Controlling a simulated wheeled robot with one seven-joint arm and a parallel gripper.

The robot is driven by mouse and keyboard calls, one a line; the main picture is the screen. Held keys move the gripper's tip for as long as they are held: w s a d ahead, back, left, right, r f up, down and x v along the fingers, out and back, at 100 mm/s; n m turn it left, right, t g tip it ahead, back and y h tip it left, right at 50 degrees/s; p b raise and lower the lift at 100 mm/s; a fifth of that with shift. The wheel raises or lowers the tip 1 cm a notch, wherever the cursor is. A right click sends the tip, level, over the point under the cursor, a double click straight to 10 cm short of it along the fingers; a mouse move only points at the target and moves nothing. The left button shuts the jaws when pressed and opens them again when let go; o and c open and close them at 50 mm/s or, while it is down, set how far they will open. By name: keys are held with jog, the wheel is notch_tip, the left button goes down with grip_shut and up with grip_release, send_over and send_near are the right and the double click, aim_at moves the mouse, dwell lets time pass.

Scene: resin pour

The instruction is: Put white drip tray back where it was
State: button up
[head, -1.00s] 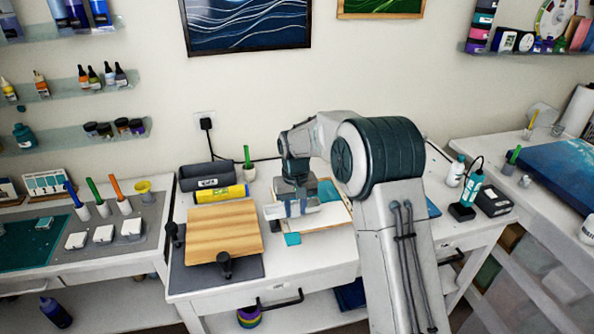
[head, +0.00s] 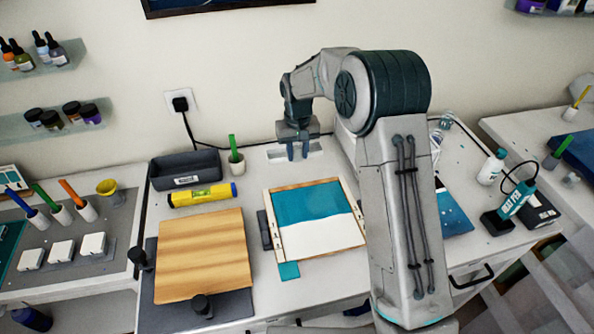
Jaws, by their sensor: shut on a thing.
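The white drip tray (head: 277,153) is a shallow pale tray near the back edge of the table, close to the wall. My gripper (head: 298,154) points down at it, with its fingers shut on it. The fingers and wrist hide part of the tray. I cannot tell whether the tray touches the tabletop or is held slightly above it.
A teal-and-white panel in a wooden frame (head: 266,222) lies in front of the tray. A wooden board (head: 203,255), a yellow tube (head: 200,195), a dark bin (head: 185,170) and a small cup with a green stick (head: 236,162) are to the left. My arm hides part of the table's right side.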

notch_tip(320, 180, down, 8)
jog(key=b, duration=0.4)
jog(key=shift+s+f, duration=0.1)
jog(key=shift+f, duration=0.1)
jog(key=shift+f, duration=0.2)
jog(key=o, duration=1)
jog(key=shift+o, duration=0.2)
